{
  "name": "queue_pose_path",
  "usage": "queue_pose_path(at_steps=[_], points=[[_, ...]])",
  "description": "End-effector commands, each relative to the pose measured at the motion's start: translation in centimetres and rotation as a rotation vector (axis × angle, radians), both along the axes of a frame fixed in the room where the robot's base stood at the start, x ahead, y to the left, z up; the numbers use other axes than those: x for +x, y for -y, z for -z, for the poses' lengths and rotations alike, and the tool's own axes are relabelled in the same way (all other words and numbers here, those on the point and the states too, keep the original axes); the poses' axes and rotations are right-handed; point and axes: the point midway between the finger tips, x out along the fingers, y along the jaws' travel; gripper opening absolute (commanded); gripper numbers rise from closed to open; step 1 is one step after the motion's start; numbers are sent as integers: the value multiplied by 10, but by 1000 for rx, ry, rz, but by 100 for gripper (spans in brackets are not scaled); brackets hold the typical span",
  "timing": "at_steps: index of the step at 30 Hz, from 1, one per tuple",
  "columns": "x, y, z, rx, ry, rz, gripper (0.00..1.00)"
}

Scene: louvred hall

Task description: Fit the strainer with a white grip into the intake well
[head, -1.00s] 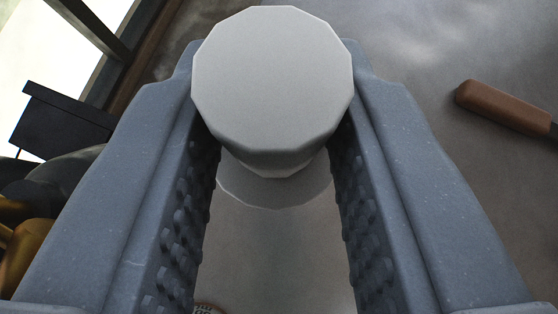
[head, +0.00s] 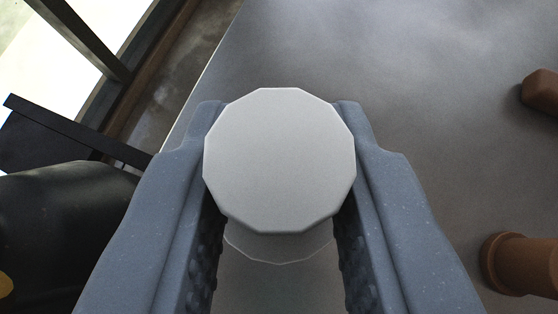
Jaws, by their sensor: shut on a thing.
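The white grip (head: 280,160) of the strainer is a pale many-sided knob between the fingertips of my gripper (head: 280,165). My gripper is shut on it, one blue-grey finger at each side. A light rounded edge (head: 280,248) shows just below the knob. The rest of the strainer is hidden under the grip. I cannot make out the intake well in this view.
A grey flat surface (head: 430,90) lies below and ahead, largely clear. A dark box-like shape (head: 50,140) is at the left, by a bright window (head: 40,50).

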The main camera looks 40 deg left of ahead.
Motion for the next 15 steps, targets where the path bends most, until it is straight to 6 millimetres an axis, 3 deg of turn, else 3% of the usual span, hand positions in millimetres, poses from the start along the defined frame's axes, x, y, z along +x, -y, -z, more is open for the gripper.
queue_pose_path(at_steps=[4,5,7,15], points=[[0,0,4,0,0,0,0],[0,0,4,0,0,0,27],[0,0,3,-1,-1,0,46],[0,0,3,-1,-1,0,46]])
